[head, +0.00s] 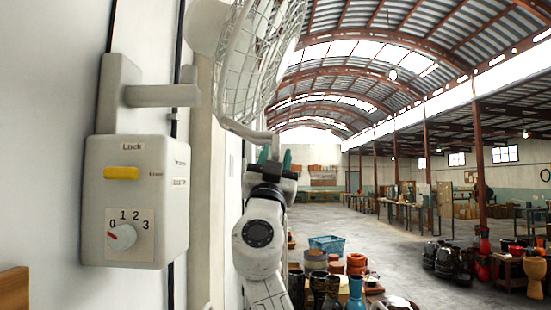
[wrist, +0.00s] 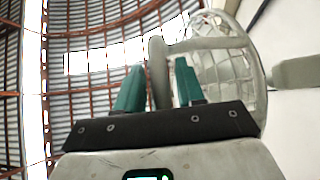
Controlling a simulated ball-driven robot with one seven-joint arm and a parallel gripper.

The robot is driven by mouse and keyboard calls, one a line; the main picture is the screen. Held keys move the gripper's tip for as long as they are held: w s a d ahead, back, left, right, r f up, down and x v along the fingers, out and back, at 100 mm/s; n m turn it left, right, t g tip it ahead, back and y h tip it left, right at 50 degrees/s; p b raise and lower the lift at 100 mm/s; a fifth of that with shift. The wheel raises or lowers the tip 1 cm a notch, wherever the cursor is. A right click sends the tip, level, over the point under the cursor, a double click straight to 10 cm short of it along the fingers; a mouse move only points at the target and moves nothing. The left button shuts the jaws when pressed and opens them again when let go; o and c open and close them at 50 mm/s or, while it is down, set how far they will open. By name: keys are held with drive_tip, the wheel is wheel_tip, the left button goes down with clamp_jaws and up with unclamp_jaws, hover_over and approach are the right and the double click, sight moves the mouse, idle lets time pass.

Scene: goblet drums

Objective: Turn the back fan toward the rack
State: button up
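The wall fan (head: 255,60) has a pale wire cage seen nearly edge-on at the top of the head view; it also shows in the wrist view (wrist: 222,72). A pale bent handle bar (head: 243,132) sticks out below the cage. My gripper (head: 275,158) is raised to the end of this bar. In the wrist view the bar end (wrist: 158,72) stands between the two teal fingers, which are apart, with a slim gap at the right finger. Firm contact is not visible. I cannot pick out the rack with certainty.
A wall control box (head: 135,200) with a yellow lock slider (head: 122,173) and a dial (head: 122,236) near 0 is close at left. A blue crate (head: 327,244) and several drums (head: 356,264) stand below right. Open floor (head: 375,235) lies beyond.

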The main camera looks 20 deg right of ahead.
clamp_jaws()
drive_tip(key=shift+s+f, duration=0.1)
idle(0.4)
